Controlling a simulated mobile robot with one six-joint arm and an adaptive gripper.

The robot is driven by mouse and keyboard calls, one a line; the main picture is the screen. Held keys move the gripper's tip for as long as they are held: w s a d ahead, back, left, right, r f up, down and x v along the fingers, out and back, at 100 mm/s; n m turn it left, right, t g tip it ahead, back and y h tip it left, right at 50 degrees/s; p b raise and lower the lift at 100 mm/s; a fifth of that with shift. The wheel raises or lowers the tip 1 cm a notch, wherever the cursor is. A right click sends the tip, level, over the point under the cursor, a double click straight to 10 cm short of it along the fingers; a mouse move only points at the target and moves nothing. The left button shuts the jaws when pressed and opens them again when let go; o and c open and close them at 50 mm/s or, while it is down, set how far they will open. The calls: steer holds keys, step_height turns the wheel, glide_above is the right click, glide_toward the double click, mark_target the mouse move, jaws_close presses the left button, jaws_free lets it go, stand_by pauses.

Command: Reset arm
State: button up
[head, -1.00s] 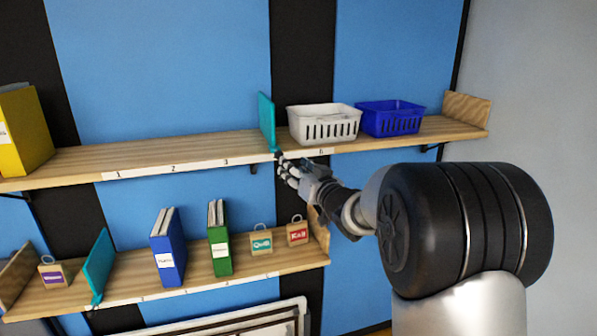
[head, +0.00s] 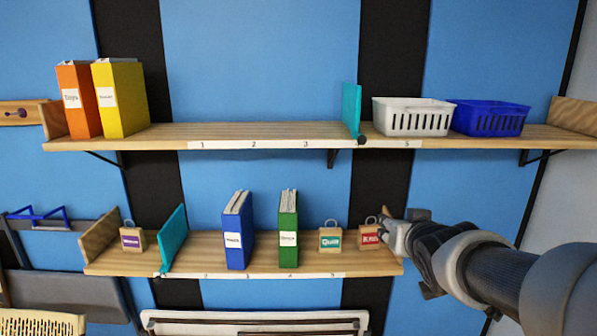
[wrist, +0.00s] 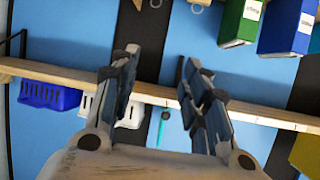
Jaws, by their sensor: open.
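My gripper (wrist: 160,85) is open and empty in the wrist view, its two fingers spread apart with the upper shelf and blue wall behind them. In the head view my gripper (head: 388,225) is at the right end of the lower shelf (head: 310,268), in front of or beside a wooden tag with a red label (head: 369,235). I cannot tell whether it touches the tag. My arm reaches in from the lower right.
The upper shelf (head: 230,136) holds orange (head: 78,100) and yellow binders (head: 120,98), a teal divider (head: 351,110), a white basket (head: 412,117) and a blue basket (head: 490,118). The lower shelf holds blue (head: 237,230) and green binders (head: 288,228), wooden tags and another teal divider (head: 174,238).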

steer(key=s+a+f+g+b, duration=0.2)
steer(key=s+f+g+b, duration=0.1)
steer(key=s+f, duration=0.6)
steer(key=s+a+f+n+g+y+b, duration=0.1)
steer(key=s+a+f+g+b, duration=0.1)
steer(key=s+f+b, duration=0.4)
steer(key=s+a+f+g+b, duration=0.3)
steer(key=s+f, duration=0.9)
steer(key=s, duration=0.4)
steer(key=shift+s+a+n+g+y+b, duration=0.3)
steer(key=shift+s+a+n+b, duration=0.1)
steer(key=shift+b, duration=0.5)
